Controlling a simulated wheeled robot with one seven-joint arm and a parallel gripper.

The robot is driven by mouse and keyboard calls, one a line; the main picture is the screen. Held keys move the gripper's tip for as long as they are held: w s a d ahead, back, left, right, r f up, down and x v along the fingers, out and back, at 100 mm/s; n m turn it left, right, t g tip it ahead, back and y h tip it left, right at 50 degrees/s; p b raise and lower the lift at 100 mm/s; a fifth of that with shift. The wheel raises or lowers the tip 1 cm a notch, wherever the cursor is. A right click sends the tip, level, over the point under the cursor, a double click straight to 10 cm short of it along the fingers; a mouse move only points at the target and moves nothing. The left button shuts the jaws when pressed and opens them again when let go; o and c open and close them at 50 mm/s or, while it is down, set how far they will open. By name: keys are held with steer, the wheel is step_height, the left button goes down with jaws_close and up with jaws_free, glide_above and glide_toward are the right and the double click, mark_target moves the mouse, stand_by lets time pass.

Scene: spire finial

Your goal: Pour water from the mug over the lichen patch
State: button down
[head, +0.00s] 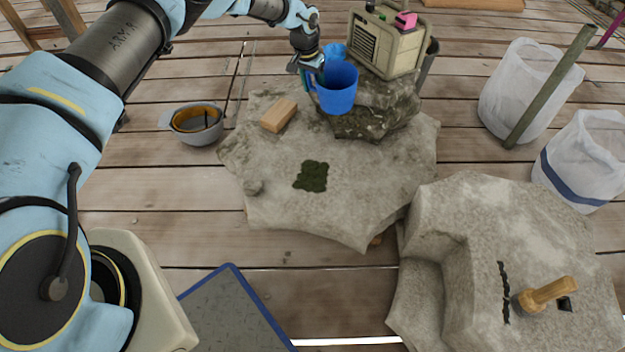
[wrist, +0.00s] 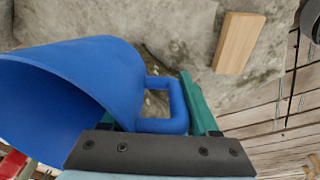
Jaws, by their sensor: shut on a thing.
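The blue mug (head: 338,92) is roughly upright at the mossy stone block, its open rim facing up. I cannot tell whether its base touches the block. My gripper (head: 309,79) is at the left side of the mug, shut on its handle. In the wrist view the mug (wrist: 75,88) fills the left side, with its square handle between the teal fingers of my gripper (wrist: 165,108). Its inside is too unclear to show water. The dark green lichen patch (head: 312,176) lies on the flat pale stone (head: 350,212), in front of and left of the mug. It is not in the wrist view.
A wooden block (head: 279,115) lies on the stone left of the mug. A second blue vessel (head: 335,50) and a beige radio-like box (head: 388,42) stand behind. A grey bowl (head: 195,125) is at left, white bags (head: 530,90) at right. A carved stone (head: 520,250) holds a wooden-handled tool (head: 548,292).

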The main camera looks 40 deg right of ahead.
steer(key=shift+w+d+f+b, duration=0.1)
steer(key=shift+f+b, duration=0.05)
steer(key=shift+b, duration=0.25)
steer(key=shift+r+y, duration=0.2)
steer(key=shift+y, duration=0.1)
steer(key=b, duration=0.3)
steer(key=shift+w+d+f+g+y, duration=0.1)
steer(key=shift+w+d+g+y, duration=0.05)
steer(key=shift+g+y, duration=0.2)
steer(key=shift+r+y+b, duration=0.35)
steer(key=shift+b, duration=0.6)
